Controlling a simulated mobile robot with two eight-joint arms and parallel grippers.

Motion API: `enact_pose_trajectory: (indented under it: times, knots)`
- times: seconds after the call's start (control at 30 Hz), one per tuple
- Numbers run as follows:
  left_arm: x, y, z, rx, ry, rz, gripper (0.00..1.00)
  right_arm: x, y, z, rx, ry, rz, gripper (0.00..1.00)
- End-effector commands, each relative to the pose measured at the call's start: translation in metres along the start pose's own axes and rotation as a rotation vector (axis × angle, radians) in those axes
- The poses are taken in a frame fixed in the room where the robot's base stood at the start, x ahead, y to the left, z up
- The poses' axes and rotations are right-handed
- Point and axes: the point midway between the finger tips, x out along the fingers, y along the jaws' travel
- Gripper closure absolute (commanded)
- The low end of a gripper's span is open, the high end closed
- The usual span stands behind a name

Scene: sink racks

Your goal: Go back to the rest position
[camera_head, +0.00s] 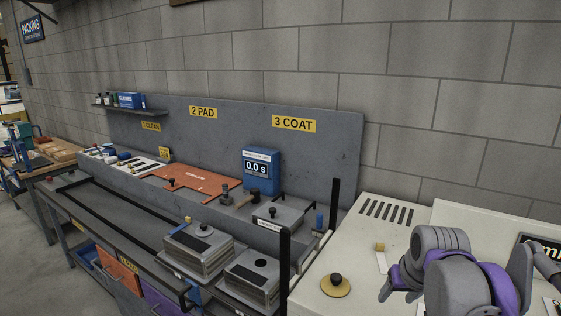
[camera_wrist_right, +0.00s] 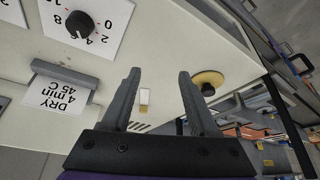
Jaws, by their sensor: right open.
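My right gripper (camera_wrist_right: 160,72) is open and empty in the right wrist view, with its two grey fingers spread apart. In the head view my right arm, grey and purple, is at the lower right, over the cream machine (camera_head: 350,221). A small white-and-tan piece (camera_wrist_right: 144,98) shows between the fingers in the wrist view, lying on the machine's surface beyond them. It also shows in the head view (camera_head: 381,260), left of my arm. My left gripper is in neither view.
A brass disc with a black knob (camera_head: 335,285) sits on the machine top, left of my arm. Racks of plates (camera_head: 198,254), a blue timer reading 0.0 s (camera_head: 261,172) and an orange mat (camera_head: 190,182) are on the grey bench to the left. A block wall stands behind.

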Motion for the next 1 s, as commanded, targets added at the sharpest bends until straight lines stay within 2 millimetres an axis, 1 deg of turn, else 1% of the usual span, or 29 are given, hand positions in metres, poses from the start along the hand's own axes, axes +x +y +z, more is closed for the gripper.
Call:
enact_pose_trajectory:
  times: [0.03, 0.07, 0.1, 0.17, 0.2, 0.27, 0.3, 0.4, 0.5, 1.0]
  knots:
    - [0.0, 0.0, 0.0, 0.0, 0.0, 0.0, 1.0, 0.004, -0.009, 0.025, -0.013, 0.009, -0.005, 0.4]
    - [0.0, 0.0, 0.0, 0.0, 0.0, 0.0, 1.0, 0.008, -0.014, 0.038, -0.019, 0.015, -0.008, 0.4]
    - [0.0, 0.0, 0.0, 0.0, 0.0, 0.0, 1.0, 0.014, -0.021, 0.058, -0.027, 0.024, -0.012, 0.4]
    - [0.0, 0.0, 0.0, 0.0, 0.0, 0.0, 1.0, 0.024, -0.03, 0.091, -0.04, 0.037, -0.019, 0.4]
    - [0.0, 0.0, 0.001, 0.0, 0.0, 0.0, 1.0, 0.031, -0.035, 0.113, -0.049, 0.046, -0.023, 0.4]
    - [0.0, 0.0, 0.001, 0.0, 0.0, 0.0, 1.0, 0.042, -0.042, 0.144, -0.06, 0.059, -0.031, 0.4]
    - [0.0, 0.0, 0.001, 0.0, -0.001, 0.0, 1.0, 0.05, -0.045, 0.164, -0.066, 0.066, -0.035, 0.4]
    - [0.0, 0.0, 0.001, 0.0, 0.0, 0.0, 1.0, 0.066, -0.051, 0.204, -0.081, 0.084, -0.044, 0.4]
    - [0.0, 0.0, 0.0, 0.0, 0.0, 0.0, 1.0, 0.077, -0.054, 0.23, -0.09, 0.094, -0.049, 0.4]
    - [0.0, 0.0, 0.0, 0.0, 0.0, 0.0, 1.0, 0.078, -0.054, 0.232, -0.09, 0.095, -0.05, 0.4]
